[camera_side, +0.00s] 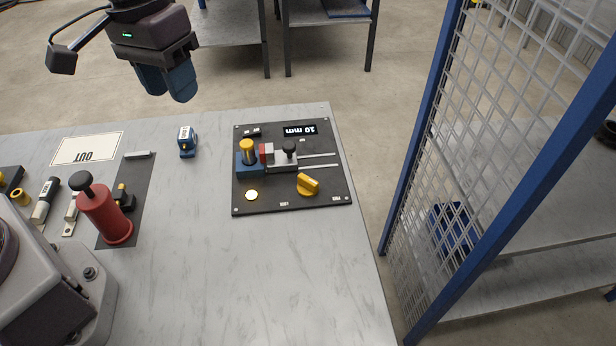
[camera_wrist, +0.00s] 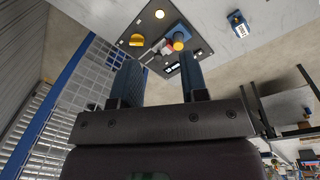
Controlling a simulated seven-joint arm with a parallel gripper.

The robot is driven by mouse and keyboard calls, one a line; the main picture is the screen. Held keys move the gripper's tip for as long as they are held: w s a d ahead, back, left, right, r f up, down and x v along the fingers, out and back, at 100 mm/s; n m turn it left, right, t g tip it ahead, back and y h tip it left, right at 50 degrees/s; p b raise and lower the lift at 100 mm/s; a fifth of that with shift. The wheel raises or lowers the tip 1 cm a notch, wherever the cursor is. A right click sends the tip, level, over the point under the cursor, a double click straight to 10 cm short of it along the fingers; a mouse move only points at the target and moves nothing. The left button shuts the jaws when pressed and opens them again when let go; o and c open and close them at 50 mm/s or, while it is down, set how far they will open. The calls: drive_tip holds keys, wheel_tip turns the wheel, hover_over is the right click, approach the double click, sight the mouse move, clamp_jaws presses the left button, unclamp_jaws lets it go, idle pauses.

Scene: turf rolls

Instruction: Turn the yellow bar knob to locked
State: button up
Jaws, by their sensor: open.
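The yellow bar knob (camera_side: 308,184) sits on the near right part of a black panel (camera_side: 268,205) in the side view. Two small white labels lie along the panel's near edge, too small to read surely. In the wrist view the yellow bar knob (camera_wrist: 135,40) shows near the top, left of the other yellow parts. My gripper (camera_side: 168,92) is open and empty, high above the table's far left part, well apart from the knob. In the wrist view my gripper (camera_wrist: 160,62) shows two blue fingers spread apart with nothing between them.
The panel also carries a yellow cylinder (camera_side: 248,147) on a blue block, a black-knobbed slide (camera_side: 289,149), a lit round button (camera_side: 251,195) and a "10 mm" display (camera_side: 300,130). A blue device (camera_side: 187,141) stands left of it. A mesh fence (camera_side: 490,130) stands right of the table.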

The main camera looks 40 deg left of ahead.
sight(308, 179)
drive_tip(key=w+d+f+n+y, duration=0.1)
drive_tip(key=w+d+f+n, duration=0.9)
drive_tip(key=w+f+n, duration=0.45)
drive_tip(key=shift+n, duration=0.85)
drive_tip(key=f, duration=0.7)
drive_tip(key=w+f, duration=0.1)
drive_tip(key=f, duration=0.3)
drive_tip(key=shift+d+f, duration=0.1)
drive_tip(key=shift+f, duration=0.15)
clamp_jaws()
